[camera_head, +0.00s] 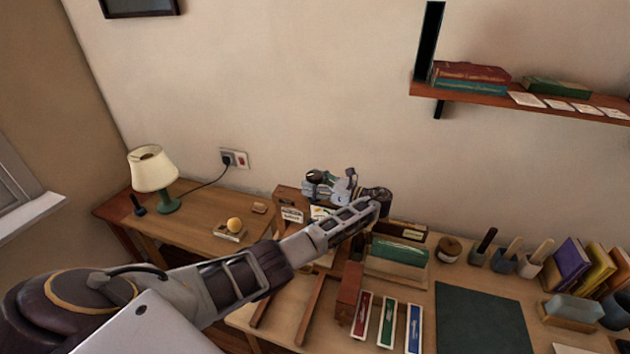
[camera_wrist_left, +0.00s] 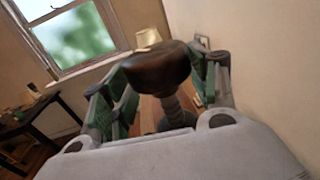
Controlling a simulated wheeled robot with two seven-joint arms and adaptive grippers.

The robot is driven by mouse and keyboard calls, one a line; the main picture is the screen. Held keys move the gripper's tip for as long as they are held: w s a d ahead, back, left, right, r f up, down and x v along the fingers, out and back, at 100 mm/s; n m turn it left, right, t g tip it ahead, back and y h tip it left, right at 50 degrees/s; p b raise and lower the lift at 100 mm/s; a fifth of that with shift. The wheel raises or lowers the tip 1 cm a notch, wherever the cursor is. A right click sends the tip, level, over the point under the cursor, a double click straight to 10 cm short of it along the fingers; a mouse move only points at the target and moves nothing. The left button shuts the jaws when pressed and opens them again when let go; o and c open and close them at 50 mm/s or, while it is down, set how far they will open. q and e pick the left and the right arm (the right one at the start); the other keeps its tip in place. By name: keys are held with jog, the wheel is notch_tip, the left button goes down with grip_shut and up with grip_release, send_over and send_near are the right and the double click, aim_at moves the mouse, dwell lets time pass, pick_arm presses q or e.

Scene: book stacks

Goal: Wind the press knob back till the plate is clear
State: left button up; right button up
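The press knob (camera_wrist_left: 155,68) is dark brown and rounded, on a ridged screw shaft (camera_wrist_left: 172,108), in the left wrist view. My left gripper (camera_wrist_left: 162,82) has its green-padded fingers on both sides of the knob. The knob covers part of the fingers, so I cannot tell whether they grip it. In the head view my left gripper (camera_head: 327,186) is at the press, beside the wall. A wooden part of the press (camera_head: 290,196) shows behind my arm. The plate cannot be made out; my left arm hides much of the press. My right gripper is not in view.
Red, green and blue boxes (camera_head: 387,322) lie in front, beside a dark mat (camera_head: 481,318). Tool pots (camera_head: 503,260) and books (camera_head: 570,265) stand right. A shelf (camera_head: 455,93) is above.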

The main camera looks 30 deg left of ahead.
pick_arm(q)
jog(key=shift+o, duration=0.7)
jog(key=shift+w+a+r, duration=0.1)
jog(key=shift+w+r, duration=0.05)
jog(key=shift+r, duration=0.05)
jog(key=shift+d+r, duration=0.15)
jog(key=shift+d, duration=0.05)
jog(key=shift+d, duration=0.1)
jog(key=shift+w+d, duration=0.15)
jog(key=shift+d, duration=1.75)
jog(key=shift+w+d, duration=0.2)
jog(key=shift+d, duration=1.7)
jog(key=shift+w+d, duration=0.15)
jog(key=shift+d, duration=1.75)
jog(key=shift+s+f, duration=0.1)
jog(key=shift+f, duration=0.1)
jog(key=shift+c, duration=0.4)
